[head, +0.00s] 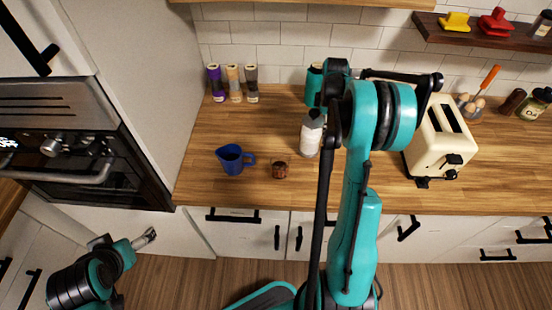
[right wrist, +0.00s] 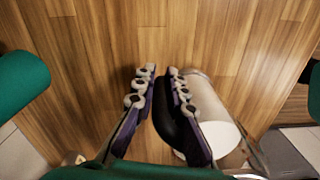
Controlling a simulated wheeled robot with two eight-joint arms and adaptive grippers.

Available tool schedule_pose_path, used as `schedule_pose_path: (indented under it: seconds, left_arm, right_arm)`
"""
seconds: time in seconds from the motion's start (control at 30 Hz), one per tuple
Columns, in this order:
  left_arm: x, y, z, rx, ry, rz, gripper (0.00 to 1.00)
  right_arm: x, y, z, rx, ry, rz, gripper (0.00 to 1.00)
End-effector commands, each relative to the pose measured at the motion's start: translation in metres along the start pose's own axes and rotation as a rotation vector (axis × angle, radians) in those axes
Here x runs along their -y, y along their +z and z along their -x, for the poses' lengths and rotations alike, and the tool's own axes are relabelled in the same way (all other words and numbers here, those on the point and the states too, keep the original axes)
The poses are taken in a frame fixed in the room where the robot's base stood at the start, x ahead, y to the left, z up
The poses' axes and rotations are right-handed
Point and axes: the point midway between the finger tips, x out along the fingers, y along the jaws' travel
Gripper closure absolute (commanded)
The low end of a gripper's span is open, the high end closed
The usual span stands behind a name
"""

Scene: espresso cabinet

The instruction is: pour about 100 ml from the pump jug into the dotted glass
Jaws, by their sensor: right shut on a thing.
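The pump jug (head: 311,133), a pale cylinder with a dark top, is upright at the counter's middle, partly behind my right arm. In the right wrist view, the jug's pale body (right wrist: 210,100) is beside the fingers. My right gripper (right wrist: 162,75) is shut on its black handle; in the head view my arm hides this grip. I cannot tell if the jug touches the counter. The small brown dotted glass (head: 280,170) stands front-left of the jug; its dots are too small to make out. My left gripper (head: 149,237) is low, before the cabinets; its opening is unclear.
A blue jug (head: 232,160) stands left of the glass. Several spice jars (head: 234,84) line the back wall. A cream toaster (head: 438,140) stands right of my right arm. The oven (head: 70,140) and tall cabinet bound the left. The counter (head: 265,125) behind the glass is clear.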

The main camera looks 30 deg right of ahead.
Motion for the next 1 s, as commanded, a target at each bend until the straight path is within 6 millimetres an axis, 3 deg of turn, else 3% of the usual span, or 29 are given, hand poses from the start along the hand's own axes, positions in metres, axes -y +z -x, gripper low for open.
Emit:
schedule_pose_path:
  seconds: [0.33,1.0]
  left_arm:
    - [0.000,-0.004,0.005,0.000,0.000,0.000,0.11]
    - [0.000,-0.011,0.015,0.000,0.000,0.000,0.11]
  right_arm:
    - [0.003,-0.002,0.009,0.036,0.052,0.003,1.00]
    - [0.017,-0.011,0.037,0.219,0.329,0.002,1.00]
